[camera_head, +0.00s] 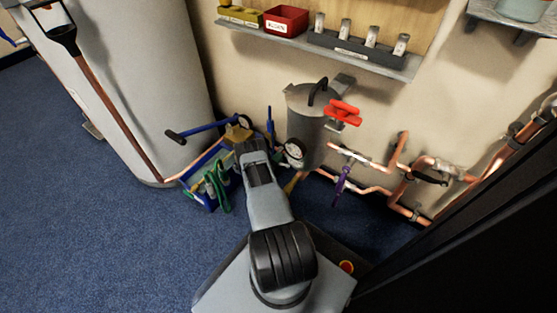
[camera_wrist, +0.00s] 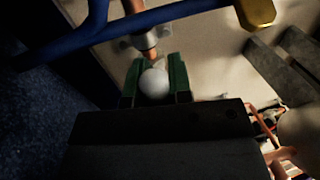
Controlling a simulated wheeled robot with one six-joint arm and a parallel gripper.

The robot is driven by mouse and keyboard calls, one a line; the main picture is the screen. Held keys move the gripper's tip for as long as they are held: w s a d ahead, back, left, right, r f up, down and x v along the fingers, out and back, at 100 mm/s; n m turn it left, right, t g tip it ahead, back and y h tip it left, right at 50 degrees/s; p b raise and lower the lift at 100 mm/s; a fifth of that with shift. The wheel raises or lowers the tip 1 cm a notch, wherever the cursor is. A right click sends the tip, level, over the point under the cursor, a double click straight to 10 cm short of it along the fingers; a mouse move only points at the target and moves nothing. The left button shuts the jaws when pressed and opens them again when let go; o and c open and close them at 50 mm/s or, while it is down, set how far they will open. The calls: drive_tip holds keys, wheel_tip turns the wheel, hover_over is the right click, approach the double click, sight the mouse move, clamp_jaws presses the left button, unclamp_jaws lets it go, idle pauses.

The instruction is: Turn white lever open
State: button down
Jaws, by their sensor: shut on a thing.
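In the wrist view, my gripper (camera_wrist: 154,66) has its two green-padded fingers on either side of the rounded white lever (camera_wrist: 153,84) and is shut on it. A short copper pipe end with a grey fitting (camera_wrist: 145,42) lies just beyond the lever. How far the lever is turned cannot be told. There, the lever and my fingertips are hidden or too small to make out.
A blue bar (camera_wrist: 130,28) with a brass end (camera_wrist: 255,13) crosses close beyond my fingers. In the head view, a red handle (camera_head: 343,112), a purple handle (camera_head: 342,185) and copper pipes (camera_head: 396,155) lie to the right. A large pale cylinder (camera_head: 150,75) stands left. Blue carpet is free at lower left.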

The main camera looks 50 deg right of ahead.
drive_tip(key=shift+s+a+f, duration=0.15)
drive_tip(key=shift+s+f, duration=0.1)
drive_tip(key=c, duration=1)
unclamp_jaws()
drive_tip(key=shift+w+r, duration=0.1)
drive_tip(key=shift+w, duration=0.1)
drive_tip(key=shift+c, duration=0.2)
drive_tip(key=s+a+r+p, duration=0.9)
drive_tip(key=a+r+p, duration=0.1)
drive_tip(key=r, duration=0.3)
drive_tip(key=shift+s+a, duration=0.15)
drive_tip(key=shift+s, duration=0.15)
